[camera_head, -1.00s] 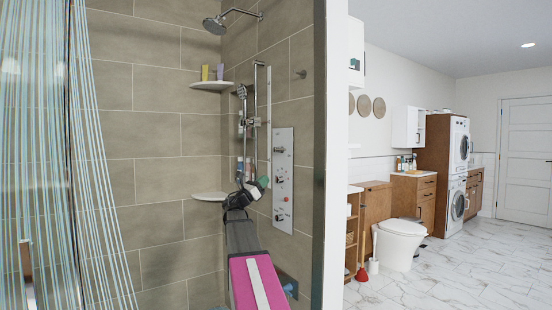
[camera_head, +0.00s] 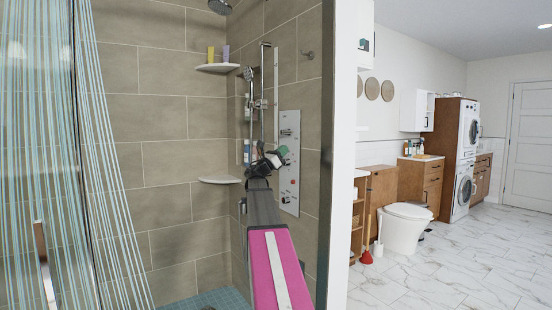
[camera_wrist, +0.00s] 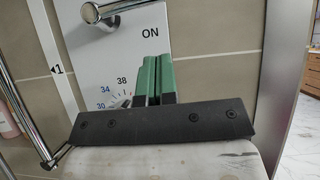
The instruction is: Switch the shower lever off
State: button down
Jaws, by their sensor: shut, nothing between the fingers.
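The grey shower panel (camera_head: 290,180) is on the tiled wall in the head view. A chrome lever (camera_wrist: 95,14) shows at the top of the wrist view, its bar running right and slightly up, above the printed word ON. Part of a numbered temperature dial (camera_wrist: 121,101) shows lower down, partly hidden by my gripper. My gripper (camera_wrist: 155,60) has green fingers pressed together with nothing between them. Its tips are below the lever and apart from it in the picture; depth is unclear. In the head view my gripper (camera_head: 280,154) is in front of the panel's left edge.
A chrome riser bar with hand shower (camera_head: 247,75) stands left of the panel; a chrome rail (camera_wrist: 22,105) also crosses the left of the wrist view. Corner shelves (camera_head: 220,180) are farther left. A striped curtain (camera_head: 110,180) hangs left, a wall edge (camera_head: 340,150) right.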

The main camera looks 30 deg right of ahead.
aim_at(289, 132)
jog(key=r, duration=0.1)
jog(key=d+r, duration=0.1)
jog(key=r, duration=0.1)
jog(key=d+r, duration=0.1)
jog(key=r, duration=0.1)
jog(key=shift+w+d, duration=0.15)
